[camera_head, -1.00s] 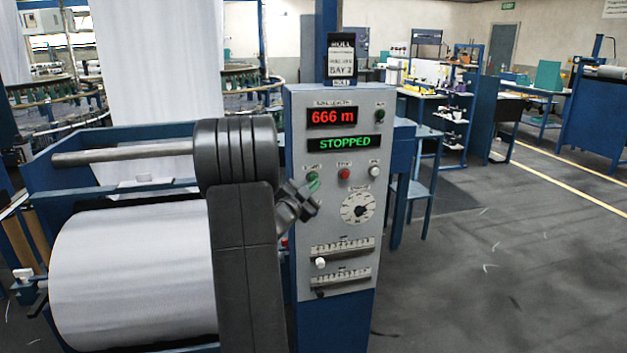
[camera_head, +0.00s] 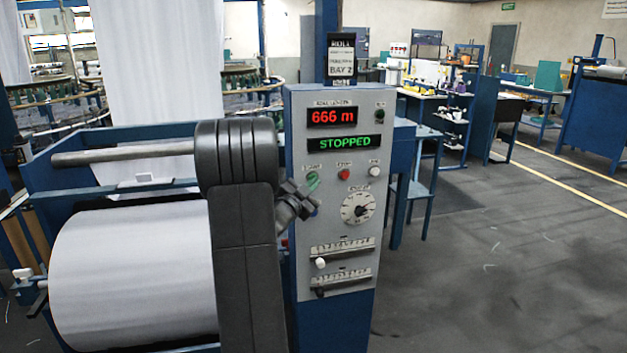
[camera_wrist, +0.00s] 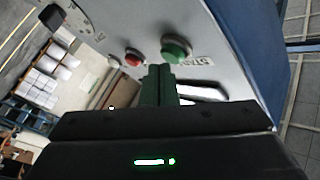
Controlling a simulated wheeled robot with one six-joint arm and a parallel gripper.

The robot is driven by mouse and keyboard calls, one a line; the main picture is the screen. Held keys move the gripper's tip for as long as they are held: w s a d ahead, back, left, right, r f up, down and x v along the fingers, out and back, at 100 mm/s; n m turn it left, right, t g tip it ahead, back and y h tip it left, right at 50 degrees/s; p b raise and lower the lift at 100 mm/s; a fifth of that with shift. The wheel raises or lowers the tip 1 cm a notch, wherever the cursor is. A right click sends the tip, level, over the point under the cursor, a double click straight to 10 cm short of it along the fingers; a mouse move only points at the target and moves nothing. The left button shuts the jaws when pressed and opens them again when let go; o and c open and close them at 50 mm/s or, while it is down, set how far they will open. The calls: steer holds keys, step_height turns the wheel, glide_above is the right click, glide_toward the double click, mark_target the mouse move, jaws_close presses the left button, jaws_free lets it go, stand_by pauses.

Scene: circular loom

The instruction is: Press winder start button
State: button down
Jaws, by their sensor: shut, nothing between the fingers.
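The grey control panel (camera_head: 330,225) of the winder stands upright beside the white roll. Its round green start button (camera_wrist: 175,50), with a START label, shows in the wrist view; in the head view the button (camera_head: 312,179) is partly covered by my gripper. My gripper (camera_wrist: 160,68) is shut and empty. Its fingertips are at the lower left edge of the green button in the wrist view; I cannot tell whether they touch it. In the head view my gripper (camera_head: 312,194) is just below the button. The green display (camera_head: 345,142) reads STOPPED.
A red button (camera_head: 344,174) and a white button (camera_head: 374,170) sit right of the green one, above a dial (camera_head: 357,208). A red display (camera_head: 332,117) reads 666 m. The white roll (camera_head: 130,275) is at left. Open floor (camera_head: 500,260) lies at right.

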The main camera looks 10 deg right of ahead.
steer(key=shift+w, duration=0.4)
stand_by(0.3)
steer(key=shift+s, duration=0.15)
steer(key=shift+s+b, duration=0.45)
steer(key=shift+s, duration=0.25)
steer(key=s+b, duration=0.2)
steer(key=s, duration=0.3)
steer(key=shift+d, duration=0.1)
stand_by(0.8)
